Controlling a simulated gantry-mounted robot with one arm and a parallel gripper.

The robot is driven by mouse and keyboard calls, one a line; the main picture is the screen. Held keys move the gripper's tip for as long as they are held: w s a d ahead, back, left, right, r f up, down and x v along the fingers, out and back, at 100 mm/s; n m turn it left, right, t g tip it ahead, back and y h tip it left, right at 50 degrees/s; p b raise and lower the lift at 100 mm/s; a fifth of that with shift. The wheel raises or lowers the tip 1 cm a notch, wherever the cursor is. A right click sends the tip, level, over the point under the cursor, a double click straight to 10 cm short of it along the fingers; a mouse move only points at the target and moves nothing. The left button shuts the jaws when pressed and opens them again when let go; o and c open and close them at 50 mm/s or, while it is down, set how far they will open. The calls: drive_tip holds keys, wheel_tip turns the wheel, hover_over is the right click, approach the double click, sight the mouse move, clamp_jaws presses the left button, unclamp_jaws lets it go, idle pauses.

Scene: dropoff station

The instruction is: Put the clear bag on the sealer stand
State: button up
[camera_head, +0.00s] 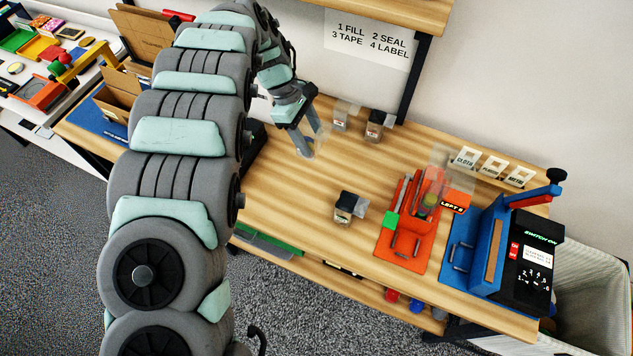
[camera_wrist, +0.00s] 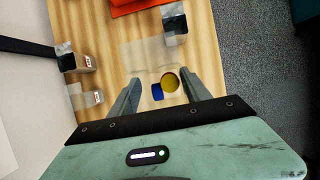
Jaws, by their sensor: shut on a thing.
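My gripper (camera_head: 312,142) is over the left part of the wooden table, fingers pointing down. It is shut on a clear bag (camera_head: 319,150), which is hard to make out against the wood. In the wrist view the bag (camera_wrist: 146,54) shows as a pale see-through sheet beyond the fingers (camera_wrist: 160,92), with a yellow round piece (camera_wrist: 170,82) and a blue piece (camera_wrist: 157,92) seen at it. The blue sealer stand (camera_head: 462,258) is at the right end of the table, beside the black sealer (camera_head: 530,270) with its raised blue and red arm.
An orange stand (camera_head: 408,262) with a clear packet and coloured items is left of the sealer stand. Small filled bags stand at the back (camera_head: 375,128) and mid-table (camera_head: 347,208).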

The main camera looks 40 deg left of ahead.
wheel_tip(320, 180, down, 15)
drive_tip(key=shift+f, duration=0.15)
wheel_tip(320, 180, down, 4)
drive_tip(key=shift+d+r+b, duration=0.15)
drive_tip(key=shift+b, duration=1.1)
drive_tip(key=shift+r, duration=0.15)
drive_tip(key=o, duration=1.5)
